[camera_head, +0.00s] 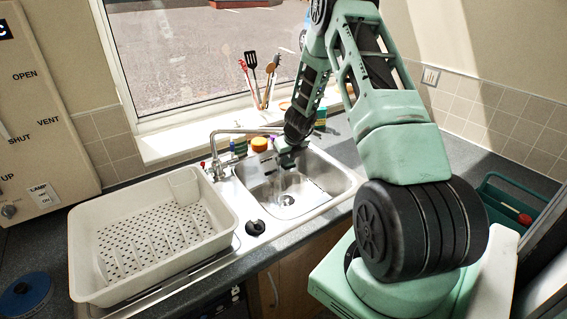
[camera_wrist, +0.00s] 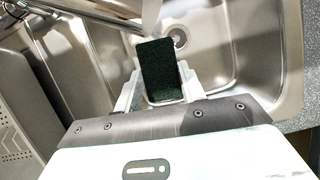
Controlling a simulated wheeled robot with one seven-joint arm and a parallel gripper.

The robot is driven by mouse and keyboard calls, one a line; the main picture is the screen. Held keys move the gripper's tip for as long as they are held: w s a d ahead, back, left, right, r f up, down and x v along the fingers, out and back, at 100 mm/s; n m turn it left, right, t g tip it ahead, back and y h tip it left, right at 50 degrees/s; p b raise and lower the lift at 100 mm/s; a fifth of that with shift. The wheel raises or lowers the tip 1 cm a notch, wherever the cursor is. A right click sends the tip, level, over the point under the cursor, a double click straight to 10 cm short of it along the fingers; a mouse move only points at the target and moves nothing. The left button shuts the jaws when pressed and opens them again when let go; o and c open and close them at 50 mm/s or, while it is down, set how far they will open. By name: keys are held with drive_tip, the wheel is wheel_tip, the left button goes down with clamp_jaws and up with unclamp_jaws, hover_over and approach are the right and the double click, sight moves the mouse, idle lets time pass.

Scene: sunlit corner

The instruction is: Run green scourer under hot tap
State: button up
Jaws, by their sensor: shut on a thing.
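The dark green scourer (camera_wrist: 160,72) is held between the two pale fingers of my gripper (camera_wrist: 158,88) in the wrist view. My gripper (camera_head: 286,158) hangs over the metal sink (camera_head: 318,163) in the head view, where I cannot make out the scourer. The tap's metal spout (camera_head: 245,131) reaches over the sink towards my gripper. In the wrist view the spout (camera_wrist: 100,10) is at the top, and a pale, translucent streak, apparently running water (camera_wrist: 151,17), meets the scourer's far end. A red-marked tap handle (camera_head: 202,164) stands at the sink's left back.
A cream dish tub (camera_head: 225,215) stands on the drainer left of the sink. A black plug (camera_head: 255,227) lies on the sink's front left rim. Bottles (camera_head: 239,146) and a utensil pot stand behind the sink. A green crate (camera_head: 505,190) is at the right.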

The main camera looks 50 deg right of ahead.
drive_tip(key=shift+s+a+b, duration=0.45)
drive_tip(key=shift+s+b, duration=0.4)
drive_tip(key=shift+s, duration=0.05)
drive_tip(key=shift+s+a+b, duration=0.4)
drive_tip(key=shift+s+b, duration=0.5)
drive_tip(key=shift+s, duration=0.05)
drive_tip(key=shift+s+a+b, duration=0.45)
drive_tip(key=shift+s+b, duration=0.4)
drive_tip(key=shift+s, duration=0.05)
drive_tip(key=s+a+r, duration=0.2)
drive_tip(key=s+r, duration=0.2)
drive_tip(key=shift+s+a, duration=0.15)
drive_tip(key=shift+s, duration=0.15)
idle(0.4)
